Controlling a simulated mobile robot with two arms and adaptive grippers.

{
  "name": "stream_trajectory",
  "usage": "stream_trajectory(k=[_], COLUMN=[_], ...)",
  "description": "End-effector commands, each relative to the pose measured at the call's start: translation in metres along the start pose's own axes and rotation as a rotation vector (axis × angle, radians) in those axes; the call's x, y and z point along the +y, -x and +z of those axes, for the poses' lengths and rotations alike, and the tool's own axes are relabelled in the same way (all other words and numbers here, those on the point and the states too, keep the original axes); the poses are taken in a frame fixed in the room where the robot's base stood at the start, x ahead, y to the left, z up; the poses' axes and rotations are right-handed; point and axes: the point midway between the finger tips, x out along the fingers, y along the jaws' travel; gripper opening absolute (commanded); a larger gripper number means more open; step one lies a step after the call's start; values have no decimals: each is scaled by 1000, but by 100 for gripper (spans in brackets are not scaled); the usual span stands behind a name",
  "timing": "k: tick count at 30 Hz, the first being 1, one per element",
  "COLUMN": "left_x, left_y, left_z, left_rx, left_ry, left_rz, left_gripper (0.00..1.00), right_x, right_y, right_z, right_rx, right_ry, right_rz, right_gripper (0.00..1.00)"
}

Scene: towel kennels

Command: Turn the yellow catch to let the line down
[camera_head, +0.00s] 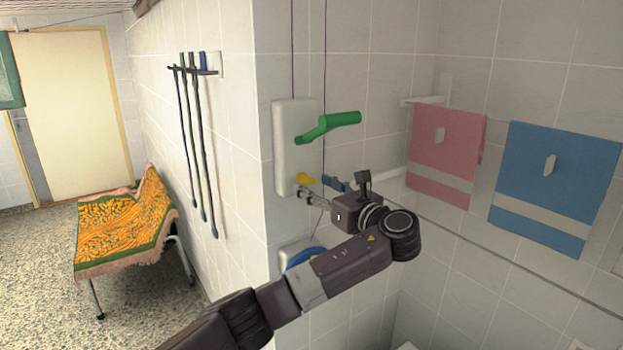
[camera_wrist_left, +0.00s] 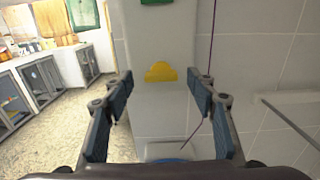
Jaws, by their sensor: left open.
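The yellow catch (camera_head: 304,179) sits low on the right side of the white winch box (camera_head: 294,140), on the tiled wall corner. In the left wrist view the catch (camera_wrist_left: 161,72) is a yellow half-round piece between my two fingers, ahead of them. My left gripper (camera_head: 318,187) is open in front of the catch; I see no contact. The green crank handle (camera_head: 330,126) sticks out of the box above it. Thin dark lines (camera_head: 325,45) run up from the box. My right gripper is out of view.
A pink towel (camera_head: 446,155) and a blue towel (camera_head: 556,185) hang on the right wall. Hoses or leads (camera_head: 193,140) hang from a rack on the left wall. A bench with an orange patterned cloth (camera_head: 125,225) stands at left. A blue round item (camera_head: 306,257) is below the box.

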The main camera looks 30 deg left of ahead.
Motion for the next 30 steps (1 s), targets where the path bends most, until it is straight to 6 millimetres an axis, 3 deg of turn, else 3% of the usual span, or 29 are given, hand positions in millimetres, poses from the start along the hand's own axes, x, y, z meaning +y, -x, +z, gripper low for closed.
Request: stream_trajectory(k=[6, 14, 25, 30], left_x=[0, 0, 0, 0], left_y=[-18, -19, -18, -18], left_z=[0, -1, -1, -1], left_rx=[2, 2, 2, 2], left_ry=[0, 1, 1, 7], left_rz=[-1, -2, -2, -2], left_gripper=[52, 52, 11, 10], right_x=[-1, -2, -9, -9], right_y=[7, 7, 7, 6], right_z=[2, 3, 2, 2], right_rx=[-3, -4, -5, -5], right_ry=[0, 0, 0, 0], right_rz=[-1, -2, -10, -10], right_gripper=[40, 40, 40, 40])
